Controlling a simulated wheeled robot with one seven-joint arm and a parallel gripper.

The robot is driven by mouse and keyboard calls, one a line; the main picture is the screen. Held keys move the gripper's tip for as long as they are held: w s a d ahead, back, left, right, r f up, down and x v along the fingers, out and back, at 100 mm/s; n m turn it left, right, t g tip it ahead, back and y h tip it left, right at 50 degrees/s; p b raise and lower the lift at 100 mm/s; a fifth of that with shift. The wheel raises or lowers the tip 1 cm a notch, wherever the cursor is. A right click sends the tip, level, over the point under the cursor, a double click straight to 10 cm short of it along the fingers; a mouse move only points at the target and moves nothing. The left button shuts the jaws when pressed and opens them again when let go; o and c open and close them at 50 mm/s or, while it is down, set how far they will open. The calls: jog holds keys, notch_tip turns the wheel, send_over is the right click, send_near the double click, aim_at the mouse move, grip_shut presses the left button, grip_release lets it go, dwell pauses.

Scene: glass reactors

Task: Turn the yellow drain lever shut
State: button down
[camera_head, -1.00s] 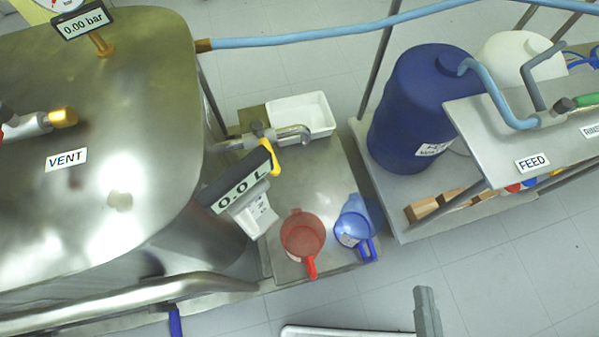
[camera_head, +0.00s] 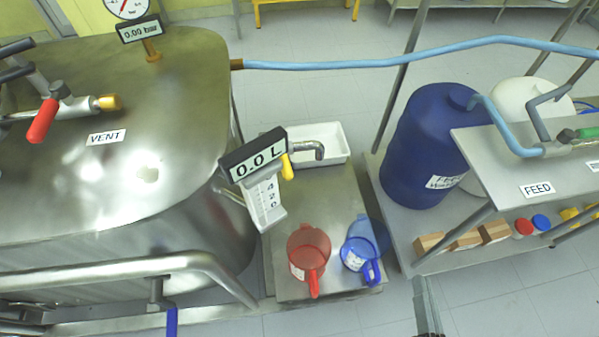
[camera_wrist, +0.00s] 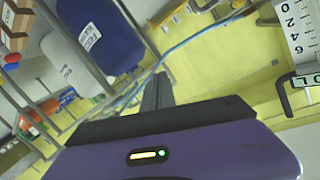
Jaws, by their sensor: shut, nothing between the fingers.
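The yellow drain lever (camera_head: 287,167) is at the drain outlet beside the steel reactor in the head view. It appears to point roughly downward in the picture, and its upper part is close behind the 0.0 L display (camera_head: 253,153). The metal outlet pipe (camera_head: 308,147) bends over the white tray to its right. I cannot make out the lever in the wrist view. My gripper (camera_wrist: 157,90) shows in the wrist view with its grey fingers together and nothing between them. It is well apart from the lever.
A red jug (camera_head: 309,252) and a blue jug (camera_head: 360,250) stand on the low platform below the outlet. A white tray (camera_head: 335,158) lies behind. A blue drum (camera_head: 425,145) and the feed shelf (camera_head: 495,160) are to the right. A reactor rail (camera_head: 120,270) runs at lower left.

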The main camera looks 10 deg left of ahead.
jog(key=w+a+f+m+y+b, duration=0.1)
jog(key=w+a+f+m+y, duration=0.15)
jog(key=w, duration=0.35)
jog(key=w+a+f+m+y, duration=0.1)
jog(key=w+a, duration=0.2)
jog(key=w, duration=0.3)
jog(key=w+a+g+y, duration=0.1)
jog(key=w+a+y, duration=0.2)
jog(key=w+a, duration=0.3)
jog(key=w+a+r+m+g+y, duration=0.1)
jog(key=w+a+y, duration=0.2)
jog(key=a, duration=0.9)
jog(key=shift+w+a+r, duration=0.2)
jog(key=shift+w+a, duration=0.15)
jog(key=shift+w, duration=1.45)
jog(key=shift+m+y, duration=0.25)
